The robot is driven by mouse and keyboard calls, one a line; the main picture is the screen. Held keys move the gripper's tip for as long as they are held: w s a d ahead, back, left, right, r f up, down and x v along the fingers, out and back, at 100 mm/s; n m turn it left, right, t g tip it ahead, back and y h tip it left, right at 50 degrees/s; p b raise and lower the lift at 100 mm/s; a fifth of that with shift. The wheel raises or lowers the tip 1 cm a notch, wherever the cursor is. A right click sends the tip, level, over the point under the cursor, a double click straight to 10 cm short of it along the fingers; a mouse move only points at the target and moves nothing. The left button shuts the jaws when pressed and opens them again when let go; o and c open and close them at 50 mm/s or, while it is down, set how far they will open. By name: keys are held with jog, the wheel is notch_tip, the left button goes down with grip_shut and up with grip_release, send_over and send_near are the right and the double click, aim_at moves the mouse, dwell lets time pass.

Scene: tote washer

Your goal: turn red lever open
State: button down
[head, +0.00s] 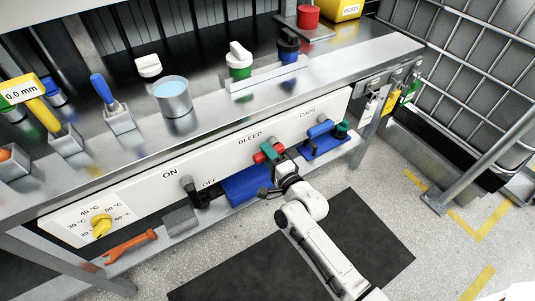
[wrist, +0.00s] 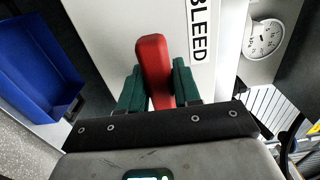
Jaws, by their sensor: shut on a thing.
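The red lever (head: 262,156) sits on the white front panel (head: 150,192), below the word BLEED. In the wrist view the red lever (wrist: 153,70) stands between the two green fingers of my gripper (wrist: 158,88). The fingers are shut on its sides, and its far end sticks out beyond them. In the head view my gripper (head: 276,151) reaches the panel from the lower right. The lever's near end and pivot are hidden by the gripper.
A blue bin (head: 248,187) lies below the panel, left of my gripper. A blue lever (head: 319,130) is to the right under CAPS. A yellow knob (head: 101,226) is at the far left. A pressure gauge (wrist: 264,39) shows in the wrist view. A dark mat (head: 345,240) covers the floor.

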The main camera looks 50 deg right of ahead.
jog(key=c, duration=0.9)
grip_release()
jog(key=v, duration=1)
jog(key=shift+s+a, duration=0.1)
jog(key=shift+s, duration=0.3)
jog(key=s+a+f+n+g+y+p, duration=0.15)
jog(key=a+f+n+g+y, duration=0.25)
jog(key=a+n+g+y, duration=0.65)
jog(key=s+r+n+g+h, duration=0.1)
jog(key=s+n+g+h, duration=0.1)
jog(key=s, duration=0.3)
jog(key=s+d+n+g+h, duration=0.1)
jog(key=s+n+g, duration=0.1)
jog(key=s+n, duration=0.3)
jog(key=s+r+n+g+h, duration=0.1)
jog(key=s+n+g+h, duration=0.1)
jog(key=s, duration=0.3)
jog(key=shift+s+d+r+n+h, duration=0.2)
jog(key=shift+r+n+h, duration=0.15)
jog(key=shift+n, duration=0.4)
